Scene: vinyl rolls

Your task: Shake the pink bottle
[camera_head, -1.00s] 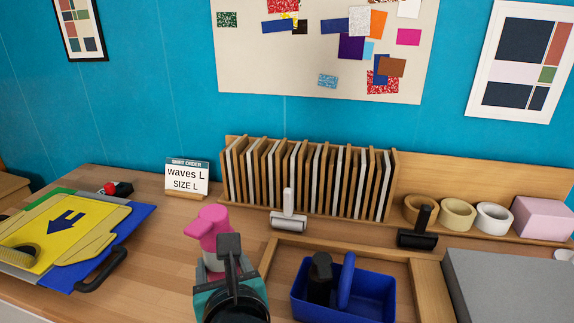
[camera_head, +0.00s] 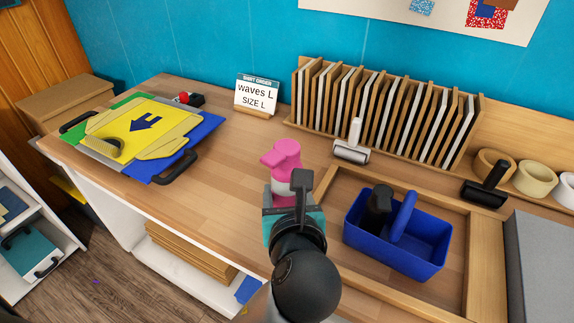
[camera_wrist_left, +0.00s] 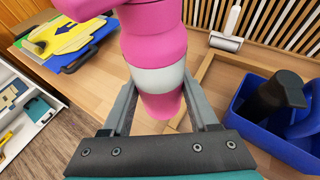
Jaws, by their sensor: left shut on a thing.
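The pink bottle (camera_head: 284,160) has a pink spray-type head and a white band around its body. It stands roughly upright in the head view, partly hidden behind my left gripper (camera_head: 293,200). In the left wrist view the bottle (camera_wrist_left: 155,45) sits between the two fingers of my left gripper (camera_wrist_left: 162,105), which is shut on it around the white band and lower pink part. I cannot tell whether its base touches the table. My right gripper is in neither view.
A blue caddy (camera_head: 428,262) with a black bottle (camera_head: 378,207) stands right of the gripper inside a wooden frame (camera_head: 484,255). A white-handled roller (camera_head: 352,150) and a slatted rack (camera_head: 375,110) are behind. A yellow press board (camera_head: 150,130) lies left; bare tabletop lies between.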

